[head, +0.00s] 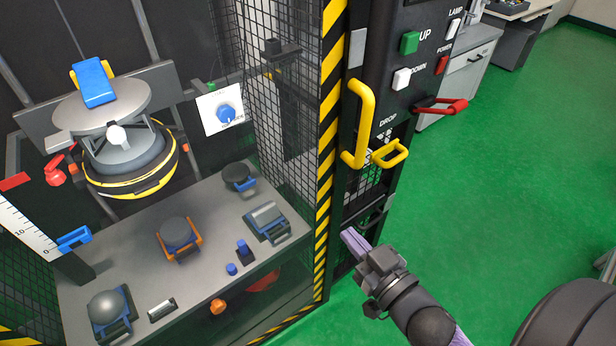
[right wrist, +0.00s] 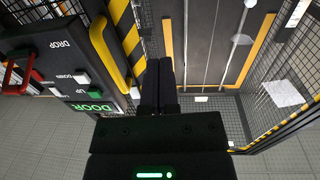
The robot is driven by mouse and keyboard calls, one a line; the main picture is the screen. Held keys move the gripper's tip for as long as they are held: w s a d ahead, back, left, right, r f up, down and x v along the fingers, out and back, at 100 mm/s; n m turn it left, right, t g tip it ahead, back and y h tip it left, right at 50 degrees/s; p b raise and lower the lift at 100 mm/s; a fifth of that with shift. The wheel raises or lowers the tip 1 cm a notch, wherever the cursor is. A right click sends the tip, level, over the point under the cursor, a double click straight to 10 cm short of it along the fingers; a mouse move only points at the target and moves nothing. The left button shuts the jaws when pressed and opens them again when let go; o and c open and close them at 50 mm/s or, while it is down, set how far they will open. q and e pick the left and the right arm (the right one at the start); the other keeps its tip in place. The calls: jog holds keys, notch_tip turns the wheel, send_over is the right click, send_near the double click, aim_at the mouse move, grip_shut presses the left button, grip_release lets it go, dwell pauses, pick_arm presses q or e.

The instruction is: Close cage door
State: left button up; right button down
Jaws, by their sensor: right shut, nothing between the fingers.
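The mesh cage (head: 280,90) has a black-and-yellow striped post (head: 326,150) at its front right. A large yellow upright handle (head: 362,125) is beside this post; it also shows left of the fingers in the right wrist view (right wrist: 108,50). I cannot tell clearly which mesh panel is the door or how far it stands open. My right gripper (head: 350,238) is shut and empty, below the yellow handle and right of the striped post. Its closed fingers (right wrist: 161,85) point into the scene, apart from the handle. My left gripper is not in view.
The control panel has a green UP button (head: 409,42), a white DOWN button (head: 402,79) and a red lever (head: 440,106). A smaller yellow handle (head: 390,154) juts out below. A grey bench (head: 205,262) holds several parts. Green floor (head: 490,180) is clear at right.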

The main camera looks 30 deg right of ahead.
aim_at(299, 179)
jog(key=w, duration=0.4)
jog(key=w+a+b, duration=0.1)
jog(key=w, duration=0.4)
jog(key=w+b, duration=0.1)
jog(key=w, duration=0.3)
jog(key=shift+w+a+f, duration=0.1)
jog(key=shift+w+a, duration=0.25)
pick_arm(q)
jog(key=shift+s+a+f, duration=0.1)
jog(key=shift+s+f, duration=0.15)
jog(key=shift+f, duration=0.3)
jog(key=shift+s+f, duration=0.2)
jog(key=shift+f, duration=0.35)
